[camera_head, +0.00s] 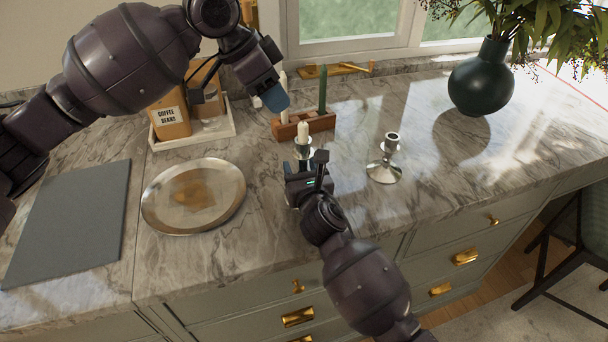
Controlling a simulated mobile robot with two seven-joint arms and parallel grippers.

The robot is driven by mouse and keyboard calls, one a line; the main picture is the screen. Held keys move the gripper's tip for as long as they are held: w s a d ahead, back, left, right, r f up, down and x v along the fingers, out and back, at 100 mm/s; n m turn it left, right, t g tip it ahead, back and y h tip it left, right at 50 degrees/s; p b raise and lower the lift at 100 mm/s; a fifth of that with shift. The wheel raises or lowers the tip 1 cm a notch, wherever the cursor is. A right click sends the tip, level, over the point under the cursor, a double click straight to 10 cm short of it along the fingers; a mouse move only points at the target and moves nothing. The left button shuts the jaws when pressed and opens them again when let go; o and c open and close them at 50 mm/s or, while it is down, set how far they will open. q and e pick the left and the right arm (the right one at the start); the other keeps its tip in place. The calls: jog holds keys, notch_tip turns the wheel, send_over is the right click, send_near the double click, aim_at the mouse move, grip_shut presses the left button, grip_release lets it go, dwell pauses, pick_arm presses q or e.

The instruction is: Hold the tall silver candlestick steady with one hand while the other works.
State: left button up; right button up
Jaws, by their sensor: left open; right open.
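A silver candlestick (384,171) with a round foot and an empty cup stands upright on the marble counter. Another silver candlestick (304,150) bears a short cream candle (303,131); its lower part is hidden behind my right gripper. I cannot tell which of the two is taller. My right gripper (305,168) is open at this second candlestick; whether it touches is unclear. My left gripper (272,100) is open above the left end of a wooden candle block (318,123). The block holds a green candle (323,90) and a white candle (283,94).
A round silver tray (228,205) and a grey mat (75,225) lie at left. A coffee beans box (170,117) stands on a white tray (222,131) behind. A dark green vase (481,80) stands back right. A brass object (345,69) lies near the window. Counter right of the candlesticks is clear.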

grip_shut()
dwell(0.4)
dwell(1.0)
